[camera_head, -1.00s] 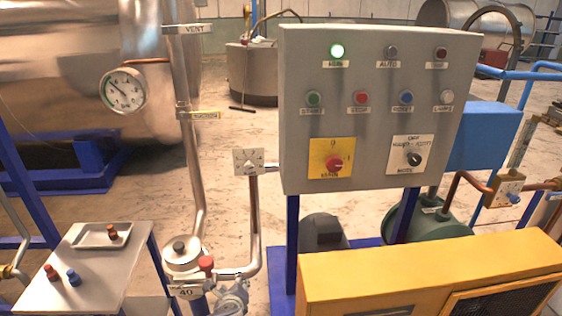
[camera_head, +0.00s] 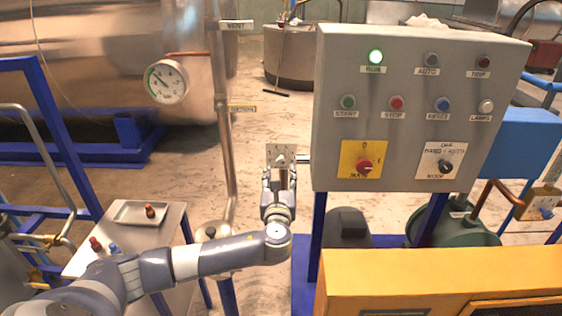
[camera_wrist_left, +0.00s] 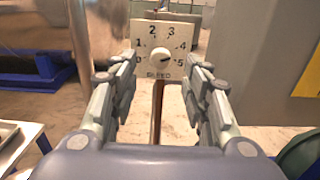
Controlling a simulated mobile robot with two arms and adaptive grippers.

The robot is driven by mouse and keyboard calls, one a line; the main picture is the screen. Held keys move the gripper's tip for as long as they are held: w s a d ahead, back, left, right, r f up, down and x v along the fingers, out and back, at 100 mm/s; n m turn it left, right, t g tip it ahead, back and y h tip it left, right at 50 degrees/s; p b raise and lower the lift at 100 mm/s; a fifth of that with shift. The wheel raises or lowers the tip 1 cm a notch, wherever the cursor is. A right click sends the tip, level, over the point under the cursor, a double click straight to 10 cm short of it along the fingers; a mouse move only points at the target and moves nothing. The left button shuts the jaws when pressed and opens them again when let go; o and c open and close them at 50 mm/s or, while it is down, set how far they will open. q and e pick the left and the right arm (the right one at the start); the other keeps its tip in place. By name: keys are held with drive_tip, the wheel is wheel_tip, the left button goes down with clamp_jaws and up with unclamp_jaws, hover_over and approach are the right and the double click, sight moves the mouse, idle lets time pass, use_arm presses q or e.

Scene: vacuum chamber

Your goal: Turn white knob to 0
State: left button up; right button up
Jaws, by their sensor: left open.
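The white knob (camera_wrist_left: 157,57) is round and sits in the middle of a pale plate (camera_wrist_left: 178,31) marked BLEED, with numbers from 0 at left to 5 at right. A small dark mark on the knob appears to point right, near the 5. The plate also shows in the head view (camera_head: 274,151), at the left of the grey control box. My left gripper (camera_wrist_left: 160,72) is open and empty in the wrist view. Its fingers point at the plate, one to each side of the knob, apparently short of it. My right gripper is out of view.
The grey control box (camera_head: 415,75) with several buttons and two selectors stands just right of the plate. A copper pipe (camera_wrist_left: 156,112) runs down below the plate. A side table (camera_head: 165,240) with a tray is at left, and a yellow cabinet (camera_head: 440,270) is at front right.

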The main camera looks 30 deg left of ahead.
sight(281, 162)
use_arm(q)
drive_tip(key=shift+p+x, duration=0.75)
drive_tip(key=shift+x, duration=2.4)
drive_tip(key=shift+d, duration=0.15)
drive_tip(key=shift+c, duration=0.3)
clamp_jaws()
